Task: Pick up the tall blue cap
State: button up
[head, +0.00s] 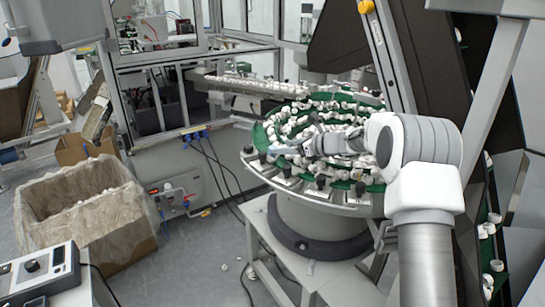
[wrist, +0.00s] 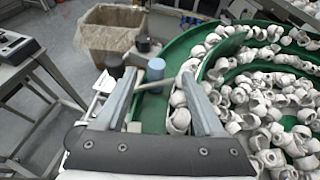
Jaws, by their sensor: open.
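The tall blue cap (wrist: 155,70) stands upright on the green surface of the round feeder (wrist: 177,48) in the wrist view. It appears between the tips of my gripper (wrist: 159,80), a little beyond them, with clear gaps on both sides. The two grey fingers are wide apart and hold nothing. A pale thin rail crosses in front of the cap's lower part. In the head view my gripper (head: 292,148) reaches over the left part of the feeder (head: 262,135).
Many white caps (wrist: 265,105) crowd the feeder right of my gripper. Black knobs (wrist: 115,65) line its rim near the left finger. A lined cardboard bin (head: 140,240) stands on the floor at left. A machine frame (head: 400,60) rises behind my arm.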

jog(key=shift+s+x, duration=0.25)
jog(key=shift+x, duration=2.7)
jog(key=shift+a+f, duration=0.1)
jog(key=shift+f, duration=0.05)
jog(key=c, duration=1)
